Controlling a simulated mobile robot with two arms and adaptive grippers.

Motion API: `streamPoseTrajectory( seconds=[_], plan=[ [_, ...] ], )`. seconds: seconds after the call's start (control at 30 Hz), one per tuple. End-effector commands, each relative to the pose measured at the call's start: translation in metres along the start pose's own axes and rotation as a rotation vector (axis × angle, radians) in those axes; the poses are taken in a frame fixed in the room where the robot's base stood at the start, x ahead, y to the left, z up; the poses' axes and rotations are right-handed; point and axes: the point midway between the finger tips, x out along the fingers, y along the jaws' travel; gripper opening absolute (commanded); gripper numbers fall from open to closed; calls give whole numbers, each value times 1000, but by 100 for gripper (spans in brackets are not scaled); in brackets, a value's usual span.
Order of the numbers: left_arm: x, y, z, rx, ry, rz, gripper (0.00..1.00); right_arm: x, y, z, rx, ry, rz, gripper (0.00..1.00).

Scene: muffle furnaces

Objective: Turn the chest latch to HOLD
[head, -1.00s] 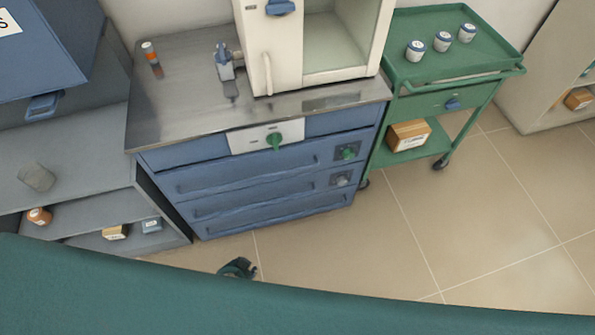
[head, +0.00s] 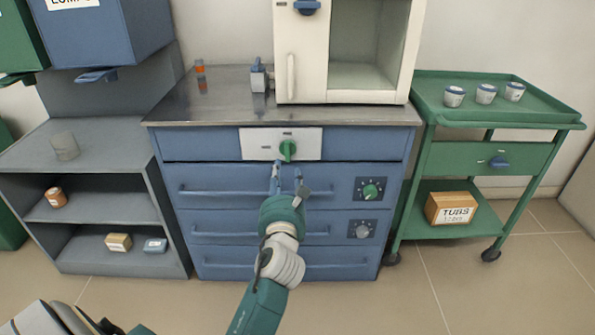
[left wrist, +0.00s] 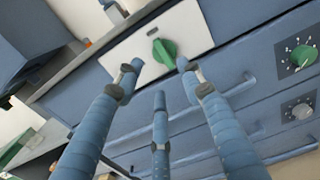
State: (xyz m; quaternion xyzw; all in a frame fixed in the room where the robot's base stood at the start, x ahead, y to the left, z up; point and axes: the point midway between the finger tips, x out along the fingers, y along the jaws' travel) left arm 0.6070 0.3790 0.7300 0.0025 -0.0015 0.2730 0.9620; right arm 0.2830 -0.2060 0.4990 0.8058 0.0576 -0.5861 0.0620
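The chest latch is a green knob (head: 288,149) on a white plate (head: 255,144) in the top drawer front of the blue chest (head: 225,262). It also shows in the left wrist view as a green knob (left wrist: 165,53) on its plate (left wrist: 190,25). My left gripper (head: 287,180) is just below and in front of the latch. In the left wrist view its blue fingers (left wrist: 157,75) are spread apart, with the latch beyond them and nothing between them. Small marks on the plate are too small to read. My right gripper is not seen clearly.
A green dial (head: 370,191) and a grey dial (head: 363,229) sit on the chest's right side. A white furnace (head: 291,75) stands on top. A green trolley (head: 560,122) is at right, a grey shelf (head: 110,135) at left.

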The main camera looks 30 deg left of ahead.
Motion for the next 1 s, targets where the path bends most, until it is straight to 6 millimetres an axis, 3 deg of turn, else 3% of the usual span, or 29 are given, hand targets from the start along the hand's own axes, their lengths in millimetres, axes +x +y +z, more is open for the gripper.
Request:
streamPoseTrajectory(
  seconds=[0.5,0.7,1.0],
  plan=[
    [87,-1,-1,-2,1,-2,39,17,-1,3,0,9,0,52],
    [102,-1,0,-3,1,-3,39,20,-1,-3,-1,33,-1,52],
    [104,-1,0,-2,2,-3,37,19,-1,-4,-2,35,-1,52]
  ],
)
